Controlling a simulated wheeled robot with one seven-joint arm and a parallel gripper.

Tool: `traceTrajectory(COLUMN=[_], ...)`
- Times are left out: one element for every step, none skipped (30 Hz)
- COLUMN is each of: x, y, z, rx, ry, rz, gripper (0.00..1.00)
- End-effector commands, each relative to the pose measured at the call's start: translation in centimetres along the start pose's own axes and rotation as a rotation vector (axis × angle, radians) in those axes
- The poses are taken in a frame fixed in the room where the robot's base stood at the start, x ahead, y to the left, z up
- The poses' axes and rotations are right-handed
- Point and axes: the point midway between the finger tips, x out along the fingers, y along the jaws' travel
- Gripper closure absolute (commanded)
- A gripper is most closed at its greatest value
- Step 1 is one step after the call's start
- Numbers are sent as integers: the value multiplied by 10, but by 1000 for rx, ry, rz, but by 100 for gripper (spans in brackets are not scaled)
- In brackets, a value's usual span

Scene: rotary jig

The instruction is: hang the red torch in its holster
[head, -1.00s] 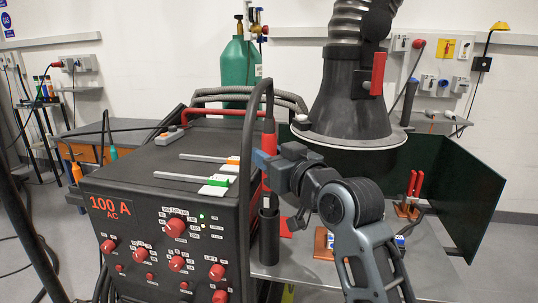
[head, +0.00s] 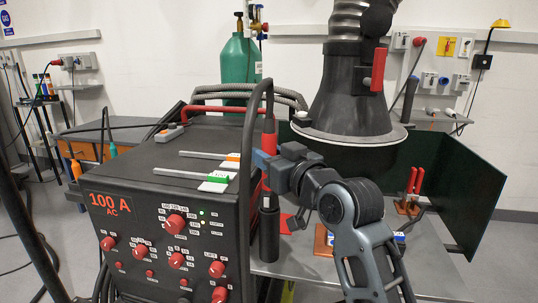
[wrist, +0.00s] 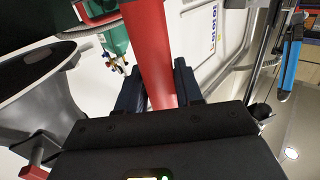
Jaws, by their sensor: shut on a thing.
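The red torch (head: 268,140) stands about upright beside the right side of the welding machine, its black cable looping from its top. My gripper (head: 263,160) is shut on its red body. In the wrist view the red torch (wrist: 148,45) runs between the two dark fingers of my gripper (wrist: 158,88). The holster, a black upright tube (head: 269,238), is directly below the torch at the machine's right side. The torch's dark lower end meets the tube's top in the head view. I cannot tell how far it sits inside.
The black welding machine (head: 150,245) with red knobs fills the left front. A large black extraction hood (head: 345,105) hangs above right. A grey table (head: 285,268) carries a red-handled tool (head: 412,185) and dark green screens (head: 465,195).

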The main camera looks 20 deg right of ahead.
Motion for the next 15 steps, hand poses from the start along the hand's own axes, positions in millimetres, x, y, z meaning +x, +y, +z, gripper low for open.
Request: traceTrajectory(x=[0,0,0,0,0,0,0,0,0,0,0,0,0,0,0], y=[0,0,0,0,0,0,0,0,0,0,0,0,0,0,0], z=[0,0,1,1,2,2,2,3,3,4,4,4,4,4,4], rx=[0,0,0,0,0,0,0,0,0,0,0,0,0,0,0], ry=[3,3,3,3,3,3,3,3,3,3,3,3,3,3,3], rz=[0,0,0,0,0,0,0,0,0,0,0,0,0,0,0], gripper=[95,95,95,95,95,95,95,95,95,95,95,63,60,57,53])
